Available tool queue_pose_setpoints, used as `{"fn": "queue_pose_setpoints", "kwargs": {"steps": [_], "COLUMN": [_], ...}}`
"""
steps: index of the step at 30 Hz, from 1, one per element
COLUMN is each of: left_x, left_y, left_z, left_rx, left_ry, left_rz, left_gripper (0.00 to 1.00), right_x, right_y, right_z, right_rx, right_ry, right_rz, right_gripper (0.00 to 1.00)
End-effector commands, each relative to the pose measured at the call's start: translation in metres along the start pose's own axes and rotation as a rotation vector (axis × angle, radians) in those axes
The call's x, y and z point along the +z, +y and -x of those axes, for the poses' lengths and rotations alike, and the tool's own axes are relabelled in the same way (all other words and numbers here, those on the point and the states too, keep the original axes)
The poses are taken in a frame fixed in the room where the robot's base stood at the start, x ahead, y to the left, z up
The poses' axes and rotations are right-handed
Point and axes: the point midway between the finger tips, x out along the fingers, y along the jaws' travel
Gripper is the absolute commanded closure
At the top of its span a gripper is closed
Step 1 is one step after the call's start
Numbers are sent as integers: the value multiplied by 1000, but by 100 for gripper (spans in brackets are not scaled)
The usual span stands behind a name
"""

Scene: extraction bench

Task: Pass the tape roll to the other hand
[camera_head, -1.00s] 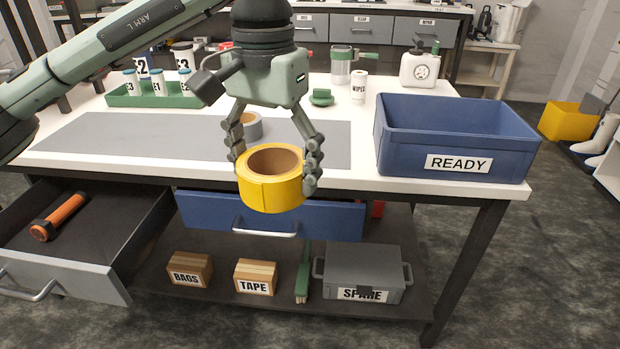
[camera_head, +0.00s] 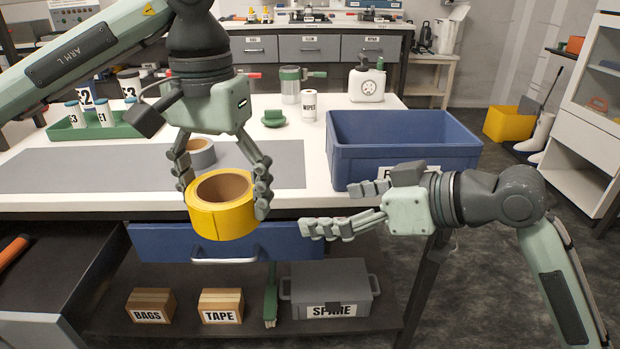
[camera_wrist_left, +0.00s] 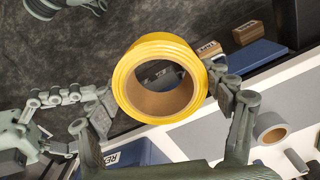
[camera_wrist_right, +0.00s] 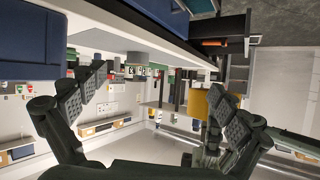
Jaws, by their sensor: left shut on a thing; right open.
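The yellow tape roll (camera_head: 222,222) is held in front of the bench's front edge, its hole facing up. My left gripper (camera_head: 223,190) points down and is shut on the roll, a finger on each side; the left wrist view shows the roll (camera_wrist_left: 128,88) between the fingers. My right gripper (camera_head: 335,210) is open and empty, just right of the roll and apart from it, fingers pointing left towards it. It also shows at the left of the left wrist view (camera_wrist_left: 85,100). The roll (camera_wrist_right: 197,103) appears partly behind a finger in the right wrist view.
A blue READY bin (camera_head: 405,155) stands on the bench just behind my right gripper. A grey roll (camera_head: 200,153) lies on the grey mat (camera_head: 80,172) behind the left gripper. A blue drawer (camera_head: 225,243) and an open drawer (camera_head: 50,270) lie below.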

Motion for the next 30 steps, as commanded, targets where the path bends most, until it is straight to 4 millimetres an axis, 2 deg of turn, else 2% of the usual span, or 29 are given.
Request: {"fn": "queue_pose_setpoints", "kwargs": {"steps": [1,3,6,9,13,17,30], "left_x": [0,0,0,0,0,0,0], "left_y": [0,0,0,0,0,0,0], "left_z": [0,0,0,0,0,0,0], "left_rx": [0,0,0,0,0,0,0], "left_ry": [0,0,0,0,0,0,0], "left_rz": [0,0,0,0,0,0,0], "left_gripper": [51,51,51,51,51,51,51], "right_x": [-20,-38,-54,-62,-65,-66,-68], "right_y": [-16,-36,-61,-77,-86,-90,-108], "right_z": [9,20,34,42,43,29,-49], "right_rx": [-41,-96,-160,-201,-224,-228,-226], "right_ry": [20,38,50,53,54,55,54], "right_rz": [54,111,175,215,233,232,229], "right_gripper": [0,0,0,0,0,0,0]}}
